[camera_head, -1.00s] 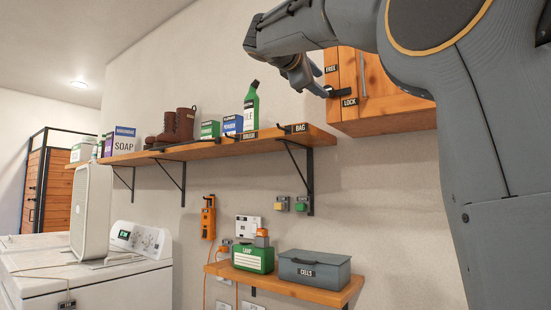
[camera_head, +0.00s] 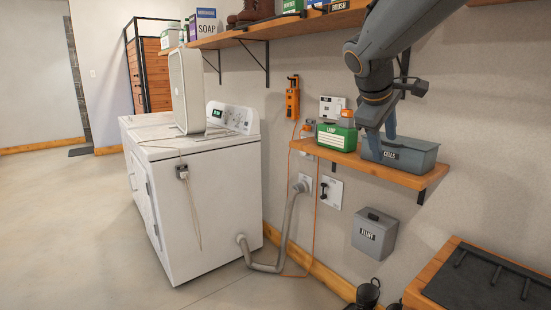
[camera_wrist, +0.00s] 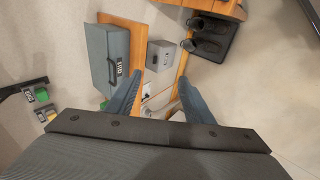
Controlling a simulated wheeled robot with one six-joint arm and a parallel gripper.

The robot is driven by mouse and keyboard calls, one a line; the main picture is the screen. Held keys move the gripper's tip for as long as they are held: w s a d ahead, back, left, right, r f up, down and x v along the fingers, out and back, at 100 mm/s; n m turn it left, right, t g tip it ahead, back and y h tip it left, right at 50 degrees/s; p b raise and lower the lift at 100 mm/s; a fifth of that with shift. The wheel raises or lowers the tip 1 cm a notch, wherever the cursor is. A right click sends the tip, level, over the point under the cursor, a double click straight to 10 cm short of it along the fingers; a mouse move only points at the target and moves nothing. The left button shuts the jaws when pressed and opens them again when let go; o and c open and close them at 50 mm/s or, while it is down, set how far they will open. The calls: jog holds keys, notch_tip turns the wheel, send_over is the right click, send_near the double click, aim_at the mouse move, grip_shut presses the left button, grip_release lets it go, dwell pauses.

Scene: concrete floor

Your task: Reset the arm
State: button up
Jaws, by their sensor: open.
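My gripper (camera_head: 383,128) hangs from the arm, pointing down, in front of the small wooden shelf in the head view. It overlaps the left part of the grey CELLS box (camera_head: 420,156) in that picture. In the wrist view, my gripper (camera_wrist: 160,88) has its two blue-grey fingers well apart, with nothing between them but the floor and objects far below. The CELLS box (camera_wrist: 103,60) lies to the left of the fingers there. I cannot tell whether a finger touches the box.
The small shelf (camera_head: 400,178) also holds a green LAMP box (camera_head: 335,136). A grey LINT bin (camera_head: 374,235) hangs below. The long shelf (camera_head: 290,28) runs above. Open floor is at left.

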jog(key=s+a+f+m+g+y+p, duration=0.1)
jog(key=s+a+f+m+g+y, duration=0.1)
jog(key=s+f, duration=1.1)
jog(key=s+a+f+m+g+y+p, duration=0.1)
jog(key=s+a+f+m, duration=0.4)
jog(key=s+f, duration=0.7)
jog(key=s+m+g+y, duration=0.1)
jog(key=s+g, duration=0.1)
jog(key=shift+s+a+f+g+y, duration=0.3)
jog(key=shift+f+g+y, duration=0.1)
